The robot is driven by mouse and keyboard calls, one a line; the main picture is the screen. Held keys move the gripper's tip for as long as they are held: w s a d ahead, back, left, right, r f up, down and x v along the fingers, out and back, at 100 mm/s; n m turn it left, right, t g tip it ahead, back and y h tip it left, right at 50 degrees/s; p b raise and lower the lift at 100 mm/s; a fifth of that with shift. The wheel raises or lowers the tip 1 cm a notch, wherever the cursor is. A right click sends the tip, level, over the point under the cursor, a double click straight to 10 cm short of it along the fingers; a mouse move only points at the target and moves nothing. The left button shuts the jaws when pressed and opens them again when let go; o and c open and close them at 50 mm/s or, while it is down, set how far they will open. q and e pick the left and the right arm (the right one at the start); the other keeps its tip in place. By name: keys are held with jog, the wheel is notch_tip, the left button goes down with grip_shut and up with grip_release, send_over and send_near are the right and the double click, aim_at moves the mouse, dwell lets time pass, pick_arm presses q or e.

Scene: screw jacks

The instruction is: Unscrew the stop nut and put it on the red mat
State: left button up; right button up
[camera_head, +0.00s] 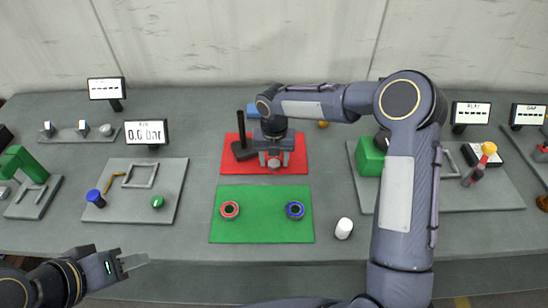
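The red mat (296,140) lies at the middle of the table. My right gripper (274,161) points down over this mat, its two fingers apart. A small grey round thing (274,163) shows between the fingers; I cannot tell whether it is the stop nut, or whether the fingers touch it. A black upright post on a flat foot (243,150) stands on the mat's left part. My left gripper (130,262) is at the lower left, off the table's front edge, with its fingers apart and nothing seen between them. No stop nut can be made out for certain.
A green mat (263,232) in front holds a red-ringed piece (229,210) and a blue-ringed piece (295,210). A white cylinder (343,228) stands to its right. Grey boards (136,210) (490,196) with fittings lie at both sides. My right arm hides part of the right board.

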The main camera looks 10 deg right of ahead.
aim_at(274, 162)
notch_tip(274, 162, up, 12)
jog(key=s+d+r+m+t, duration=0.1)
jog(key=s+d+r+m, duration=0.4)
jog(key=s+m, duration=0.15)
jog(key=s+d+f+m+t+y, duration=0.1)
jog(key=s+d+m+t+y, duration=0.1)
jog(key=s+m, duration=1)
jog(key=s+d+f+m+t+y, duration=0.1)
jog(key=s+d+m+t, duration=0.1)
jog(key=s+m, duration=1)
jog(key=m, duration=0.5)
jog(key=shift+f+t+y, duration=0.3)
jog(key=shift+f+y, duration=0.05)
jog(key=shift+y, duration=0.05)
